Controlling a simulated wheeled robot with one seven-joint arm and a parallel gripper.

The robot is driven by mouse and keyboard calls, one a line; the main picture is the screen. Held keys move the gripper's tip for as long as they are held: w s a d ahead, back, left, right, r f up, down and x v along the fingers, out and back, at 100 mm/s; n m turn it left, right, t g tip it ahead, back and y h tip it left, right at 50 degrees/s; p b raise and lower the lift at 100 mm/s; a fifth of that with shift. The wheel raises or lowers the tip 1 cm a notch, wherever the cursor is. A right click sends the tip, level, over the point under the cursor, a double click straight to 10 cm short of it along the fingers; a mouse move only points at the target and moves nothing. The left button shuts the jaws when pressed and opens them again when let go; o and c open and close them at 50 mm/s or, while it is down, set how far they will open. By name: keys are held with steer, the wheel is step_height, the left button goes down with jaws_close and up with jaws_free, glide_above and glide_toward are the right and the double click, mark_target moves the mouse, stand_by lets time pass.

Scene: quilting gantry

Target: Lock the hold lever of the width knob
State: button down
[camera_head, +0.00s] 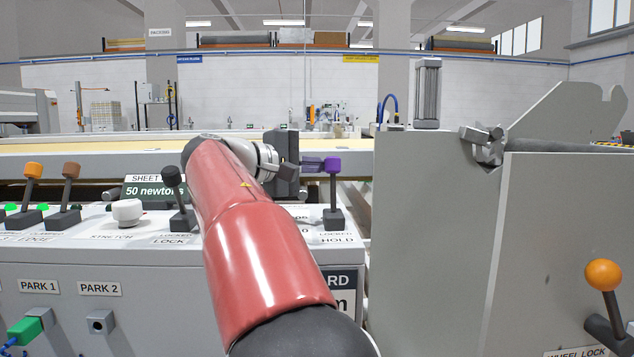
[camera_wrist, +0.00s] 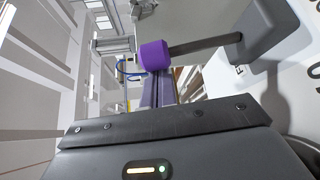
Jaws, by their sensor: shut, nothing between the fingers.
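The hold lever (camera_head: 333,180) has a dark shaft and a purple knob and stands about upright on the grey control panel, above the label HOLD. My gripper (camera_head: 313,164) is shut and empty, with its fingertips just left of the purple knob. In the wrist view the closed fingers (camera_wrist: 158,88) reach up to the purple knob of the hold lever (camera_wrist: 154,56); I cannot tell whether they touch it. The lever's shaft runs right to its dark base. The width knob is not visible; my red arm covers that part of the panel.
Left of my arm stand a black-knobbed lock lever (camera_head: 174,195), a white stretch knob (camera_head: 128,212), and brown (camera_head: 70,185) and orange (camera_head: 32,185) levers. A large grey housing (camera_head: 435,230) rises close to the right of the hold lever. A display (camera_head: 155,191) reads 50 newtons.

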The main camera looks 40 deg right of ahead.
mark_target(329, 165)
steer(key=s+a+m+h+b, duration=0.1)
steer(key=b, duration=0.2)
steer(key=s+a+m+h+b, duration=0.1)
steer(key=m+b, duration=0.1)
steer(key=b, duration=0.1)
steer(key=shift+s+a+m, duration=0.1)
steer(key=shift+s+m, duration=0.2)
steer(key=shift+s, duration=0.1)
steer(key=shift+s+a+b, duration=0.85)
steer(key=shift+s+a, duration=0.1)
steer(key=shift+s, duration=0.15)
steer(key=shift+f, duration=0.1)
